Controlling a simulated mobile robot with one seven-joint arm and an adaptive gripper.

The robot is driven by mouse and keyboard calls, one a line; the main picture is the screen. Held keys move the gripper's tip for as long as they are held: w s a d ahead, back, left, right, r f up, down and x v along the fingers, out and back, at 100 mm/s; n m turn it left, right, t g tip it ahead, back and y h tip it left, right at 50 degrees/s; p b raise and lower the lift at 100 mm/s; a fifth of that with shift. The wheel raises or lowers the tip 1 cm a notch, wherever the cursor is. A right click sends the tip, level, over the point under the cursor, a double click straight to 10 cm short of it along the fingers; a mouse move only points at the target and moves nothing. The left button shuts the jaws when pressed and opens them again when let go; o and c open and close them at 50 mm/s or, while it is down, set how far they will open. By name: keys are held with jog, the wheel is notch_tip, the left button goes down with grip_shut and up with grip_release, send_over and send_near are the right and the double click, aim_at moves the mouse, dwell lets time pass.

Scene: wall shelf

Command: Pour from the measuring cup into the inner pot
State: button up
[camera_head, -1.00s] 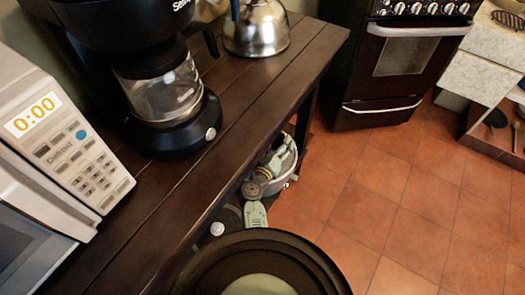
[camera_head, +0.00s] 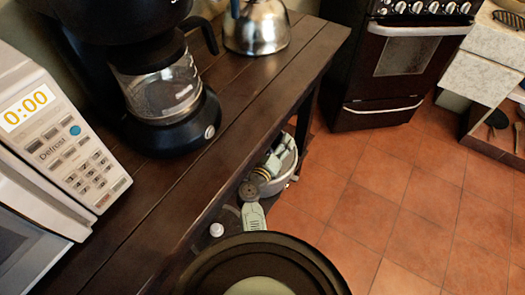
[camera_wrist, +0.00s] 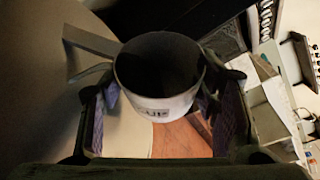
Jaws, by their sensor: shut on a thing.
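The measuring cup (camera_wrist: 158,100) is a small pale cup with dark printing and a flat handle pointing to the upper left in the wrist view. Its open mouth faces the camera, and its inside is too dark to show any contents. My gripper (camera_wrist: 158,92) is shut on the cup, with one finger on each side. In the head view my arm reaches down beside the table, and the cup cannot be made out there. A pale rounded container (camera_head: 291,160) shows behind my arm below the table edge, partly hidden; I cannot tell whether it is the inner pot.
A dark wooden table (camera_head: 255,90) holds a microwave (camera_head: 40,150), a coffee maker (camera_head: 165,100) and a metal kettle (camera_head: 257,28). A black stove (camera_head: 395,65) stands at the back. The tiled floor (camera_head: 400,195) to the right is open. A large pale surface (camera_wrist: 45,80) fills the wrist view's left.

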jog(key=shift+a+r+n+t+h+b, duration=0.2)
jog(key=shift+n+t+h, duration=0.1)
jog(key=shift+n, duration=0.4)
jog(key=shift+a+r+n+t+h+b, duration=0.2)
jog(key=shift+n+t, duration=0.1)
jog(key=shift+n, duration=0.4)
dwell(1.3)
jog(key=shift+w+a+r+n, duration=0.15)
jog(key=shift+a+r+n, duration=0.05)
jog(key=shift+a+n, duration=0.7)
dwell(0.4)
jog(key=shift+a+r+n+t+b, duration=0.15)
jog(key=shift+a+n+t+b, duration=0.1)
jog(key=shift+n+t+b, duration=0.3)
dwell(0.8)
jog(key=shift+d+r+m+g+p, duration=0.2)
jog(key=shift+m+g+p, duration=0.15)
jog(key=shift+m+p, duration=0.3)
jog(key=shift+d+f+m+g+p, duration=0.15)
jog(key=shift+d+f+m+g, duration=0.05)
jog(key=shift+d+m, duration=0.4)
jog(key=shift+d+f+m+g+p, duration=0.15)
jog(key=shift+d+f+m+g, duration=0.05)
jog(key=shift+d+m, duration=0.4)
jog(key=shift+f+m+y, duration=0.4)
jog(key=shift+m, duration=0.2)
